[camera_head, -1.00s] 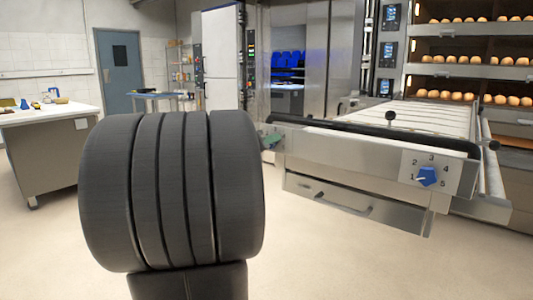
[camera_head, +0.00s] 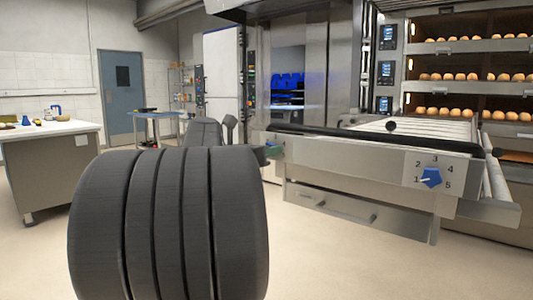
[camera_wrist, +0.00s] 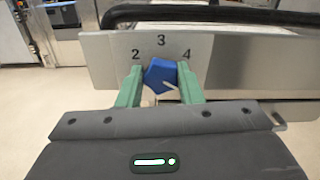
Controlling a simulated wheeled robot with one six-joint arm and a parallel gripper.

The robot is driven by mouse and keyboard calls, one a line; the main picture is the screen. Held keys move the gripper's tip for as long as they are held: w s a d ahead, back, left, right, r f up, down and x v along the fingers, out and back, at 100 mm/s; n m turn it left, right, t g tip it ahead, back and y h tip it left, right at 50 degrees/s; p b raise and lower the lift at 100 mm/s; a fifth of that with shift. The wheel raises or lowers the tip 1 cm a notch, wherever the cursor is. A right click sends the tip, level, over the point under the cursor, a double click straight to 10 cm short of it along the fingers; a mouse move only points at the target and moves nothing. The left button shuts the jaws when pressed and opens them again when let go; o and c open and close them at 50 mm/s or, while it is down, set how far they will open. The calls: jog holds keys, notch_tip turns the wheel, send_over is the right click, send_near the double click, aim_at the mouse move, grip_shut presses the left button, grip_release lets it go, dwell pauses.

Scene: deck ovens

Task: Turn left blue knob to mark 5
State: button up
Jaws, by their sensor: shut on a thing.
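The left blue knob (camera_wrist: 159,76) sits on a metal plate with marks 2, 3 and 4 visible above and beside it. Marks 1 and 5 are hidden by the fingers. My gripper (camera_wrist: 160,86) has its two green fingers on either side of the knob, shut on it. In the head view, my gripper (camera_head: 273,151) shows small and green at the left end of the loader front. A second blue knob (camera_head: 431,178) is at the right end, its white line towards mark 1.
The loader (camera_head: 350,165) has a dark bar along its top edge and a drawer (camera_head: 345,208) below. Oven decks with bread rolls (camera_head: 470,75) stand at the back right. A work table (camera_head: 50,165) stands at the left. The floor between is clear.

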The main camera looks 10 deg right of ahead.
jog(key=shift+f, duration=0.15)
jog(key=o, duration=1)
jog(key=p+v, duration=0.2)
jog(key=v, duration=1.1)
jog(key=shift+s+a, duration=0.25)
jog(key=shift+a, duration=0.05)
jog(key=b+x, duration=0.2)
jog(key=x, duration=1.2)
jog(key=shift+a, duration=0.1)
